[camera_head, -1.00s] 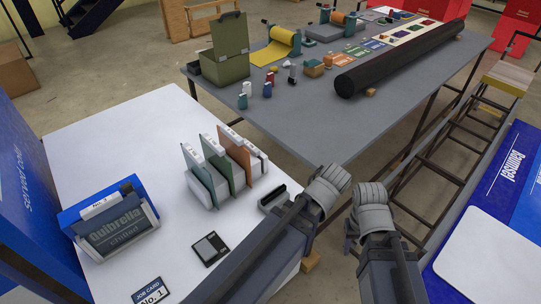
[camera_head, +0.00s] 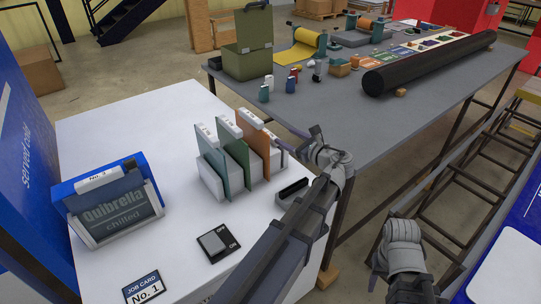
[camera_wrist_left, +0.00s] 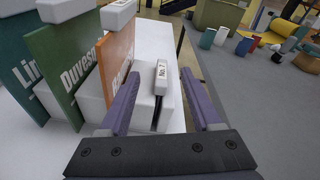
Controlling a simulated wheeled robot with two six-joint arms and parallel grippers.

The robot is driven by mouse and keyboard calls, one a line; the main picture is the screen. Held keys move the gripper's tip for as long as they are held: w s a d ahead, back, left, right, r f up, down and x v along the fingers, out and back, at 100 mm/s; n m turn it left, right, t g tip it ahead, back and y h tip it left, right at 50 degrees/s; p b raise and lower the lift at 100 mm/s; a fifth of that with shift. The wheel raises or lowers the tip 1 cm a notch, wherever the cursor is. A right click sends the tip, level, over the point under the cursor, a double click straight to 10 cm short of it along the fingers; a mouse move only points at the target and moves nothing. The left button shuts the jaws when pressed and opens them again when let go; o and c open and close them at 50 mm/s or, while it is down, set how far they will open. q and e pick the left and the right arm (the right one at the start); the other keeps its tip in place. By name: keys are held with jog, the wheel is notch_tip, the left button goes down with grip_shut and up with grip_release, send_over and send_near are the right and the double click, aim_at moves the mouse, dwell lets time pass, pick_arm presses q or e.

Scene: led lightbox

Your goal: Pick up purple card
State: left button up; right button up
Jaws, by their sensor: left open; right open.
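A white rack (camera_head: 212,182) on the white table holds upright teal (camera_head: 208,152), green (camera_head: 233,148) and orange (camera_head: 254,140) cards with white top tabs. At the rack's right end, the left wrist view shows a white tab marked No. 7 (camera_wrist_left: 162,76) over a dark slit. The face of whatever it tops is hidden, and no purple face is clear there. My left gripper (camera_head: 297,141) is open beside the rack's right end. In the wrist view its purple fingers (camera_wrist_left: 161,88) lie either side of the No. 7 tab, with a gap. My right gripper (camera_head: 381,262) hangs low, open, away from the table.
A black holder (camera_head: 292,189), switch plate (camera_head: 218,241), job card (camera_head: 143,289) and blue-framed Quibrella sign (camera_head: 120,212) sit on the white table. The grey table (camera_head: 350,128) behind carries a green box (camera_head: 247,62) and a long black roll (camera_head: 425,65).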

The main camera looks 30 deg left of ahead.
pick_arm(q)
jog(key=w+a+m+y+b, duration=0.1)
jog(key=w+a+m+y, duration=0.1)
jog(key=b, duration=0.9)
send_near(271, 138)
jog(key=shift+m+t, duration=0.4)
jog(key=w+a+f, duration=0.2)
jog(key=a, duration=0.1)
jog(key=shift+f, duration=0.2)
jog(key=shift+r+p+x, duration=0.2)
jog(key=shift+x, duration=1.75)
jog(key=shift+r+p+x, duration=0.2)
jog(key=shift+r+x, duration=0.05)
jog(key=shift+x, duration=1.7)
grip_shut()
pick_arm(e)
notch_tip(271, 138, down, 10)
jog(key=shift+f, duration=0.2)
